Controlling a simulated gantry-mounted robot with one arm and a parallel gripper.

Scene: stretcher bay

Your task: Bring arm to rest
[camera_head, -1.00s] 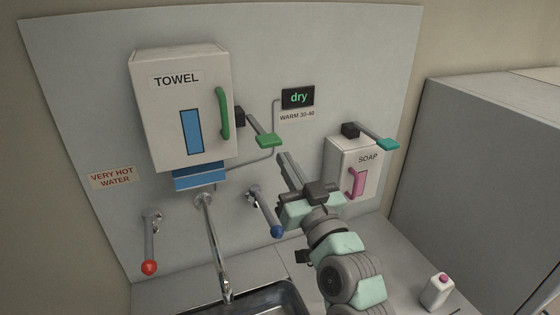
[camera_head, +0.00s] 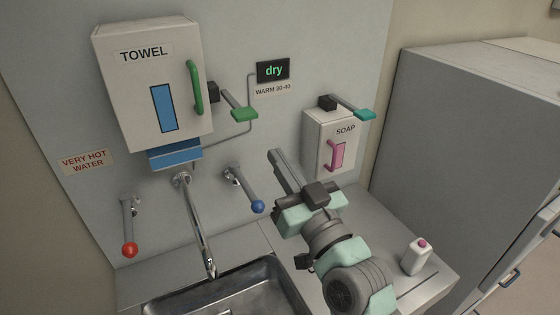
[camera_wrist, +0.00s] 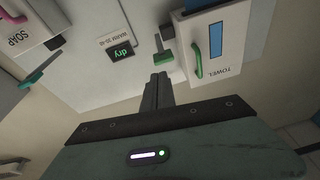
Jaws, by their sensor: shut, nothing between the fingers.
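My gripper (camera_head: 279,160) is shut and empty, held up in front of the wall panel between the blue-knobbed tap lever (camera_head: 256,204) and the soap dispenser (camera_head: 326,139). In the wrist view its closed fingers (camera_wrist: 157,80) point toward the panel, below the green paddle lever (camera_wrist: 163,57). My arm rises from the lower right of the head view, over the counter. From these views I cannot tell the exact gap between the fingertips and the panel, but no touch shows.
The towel dispenser (camera_head: 149,88) hangs at the upper left, beside a display (camera_head: 273,70) reading "dry". A red-knobbed lever (camera_head: 129,248), a spout (camera_head: 194,220) and the sink (camera_head: 230,297) are at lower left. A white bottle (camera_head: 415,258) stands on the counter at right.

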